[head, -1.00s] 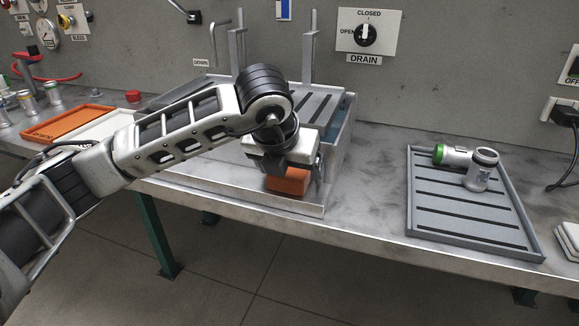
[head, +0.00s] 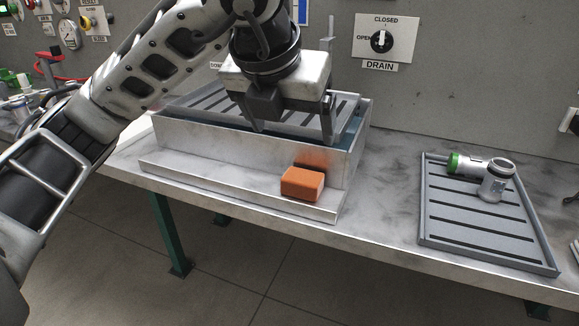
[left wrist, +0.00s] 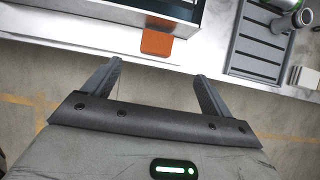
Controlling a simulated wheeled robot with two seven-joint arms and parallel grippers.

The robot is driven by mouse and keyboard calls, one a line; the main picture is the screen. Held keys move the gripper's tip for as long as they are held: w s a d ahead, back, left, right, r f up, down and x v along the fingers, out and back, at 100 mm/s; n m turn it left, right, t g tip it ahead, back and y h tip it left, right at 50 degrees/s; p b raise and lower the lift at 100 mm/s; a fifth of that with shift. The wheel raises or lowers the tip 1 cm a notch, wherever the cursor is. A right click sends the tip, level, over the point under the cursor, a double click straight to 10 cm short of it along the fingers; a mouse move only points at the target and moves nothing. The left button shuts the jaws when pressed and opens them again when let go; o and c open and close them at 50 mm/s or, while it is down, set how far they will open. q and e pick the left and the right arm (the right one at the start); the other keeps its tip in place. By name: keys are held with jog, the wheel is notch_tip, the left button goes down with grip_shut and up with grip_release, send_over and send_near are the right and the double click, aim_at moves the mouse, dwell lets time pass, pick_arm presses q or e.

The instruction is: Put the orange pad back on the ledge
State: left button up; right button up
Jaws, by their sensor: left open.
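The orange pad (head: 302,184) lies on the ledge (head: 220,189), the low metal step along the front of the tank, near the ledge's right end. It also shows in the left wrist view (left wrist: 157,44), beyond the fingertips. My left gripper (head: 290,138) is open and empty, raised above and behind the pad, in front of the slatted rack over the tank. Nothing is between its fingers in the left wrist view (left wrist: 160,70). My right gripper is in neither view.
The tank (head: 230,144) with a slatted rack stands behind the ledge. A grey ribbed tray (head: 470,228) at the right holds a metal pipe fitting with a green end (head: 475,168). The bench between tank and tray is clear. A drain knob (head: 381,41) is on the wall.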

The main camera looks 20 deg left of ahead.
pick_arm(q)
jog(key=s+d+f+m+g+h, duration=0.3)
jog(key=s+d+f+h, duration=0.1)
jog(key=d, duration=0.3)
jog(key=s+d+f+m+g+h, duration=0.2)
jog(key=s+d+f+g+h, duration=0.25)
jog(key=d, duration=0.25)
jog(key=s+d+r+n+g+h, duration=0.2)
jog(key=s+d+r+g+h, duration=0.35)
jog(key=h, duration=0.65)
jog(key=w+a+n+t+h, duration=0.4)
jog(key=w+n+t, duration=0.2)
jog(key=n+t, duration=0.95)
jog(key=w+a+f+n+t+y, duration=0.4)
jog(key=a+f+n+t+y, duration=0.3)
jog(key=f+n+t+y, duration=0.6)
jog(key=s+a+f+n+g+y+p, duration=0.2)
jog(key=s+f+n+g+y+p, duration=0.2)
jog(key=f, duration=0.3)
jog(key=s+a+f+n+g+y+p, duration=0.2)
jog(key=s+f+n+g+y+p, duration=0.1)
jog(key=f+g, duration=0.4)
jog(key=shift+s+a+f+n+y+p, duration=0.35)
jog(key=shift+s+f+n+y+p, duration=0.1)
jog(key=shift+s, duration=0.75)
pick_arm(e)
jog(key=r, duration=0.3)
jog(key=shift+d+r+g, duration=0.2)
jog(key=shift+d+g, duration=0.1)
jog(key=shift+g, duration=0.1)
